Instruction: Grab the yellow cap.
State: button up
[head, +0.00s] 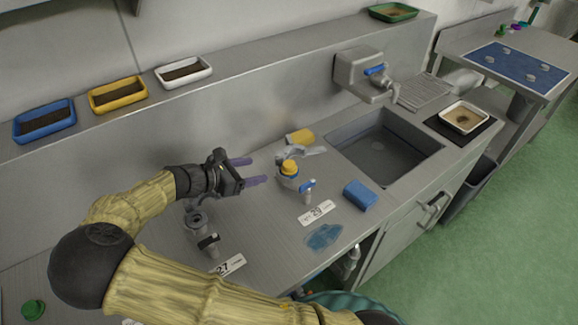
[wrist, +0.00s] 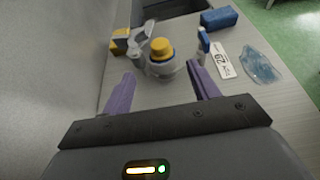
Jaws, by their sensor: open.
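The yellow cap (head: 289,168) sits on top of a small grey-white vessel (head: 287,181) on the steel counter. In the wrist view the yellow cap (wrist: 161,49) is ahead of my gripper, roughly centred between its fingers. My gripper (head: 251,171) has two purple fingers, open and empty, pointing toward the vessel from its left. It also shows in the wrist view (wrist: 161,92). The fingertips look short of the vessel, with a small gap.
A grey clamp-like fitting (head: 303,151) and a yellow block (head: 300,136) are behind the cap. A blue-handled tap (head: 307,190), label card (head: 316,212), blue sponge (head: 360,195) and blue puddle (head: 324,236) lie right and in front. A sink (head: 378,146) is farther right.

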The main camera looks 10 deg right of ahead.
aim_at(286, 166)
jog(key=x, duration=0.7)
jog(key=shift+d+f+p, duration=0.1)
jog(key=shift+d+p, duration=0.05)
jog(key=shift+p, duration=0.2)
jog(key=shift+w+d, duration=0.1)
jog(key=p+x, duration=0.1)
jog(key=x, duration=0.4)
jog(key=shift+w+f, duration=0.1)
jog(key=shift+f, duration=0.05)
jog(key=c, duration=0.9)
jog(key=shift+c, duration=0.8)
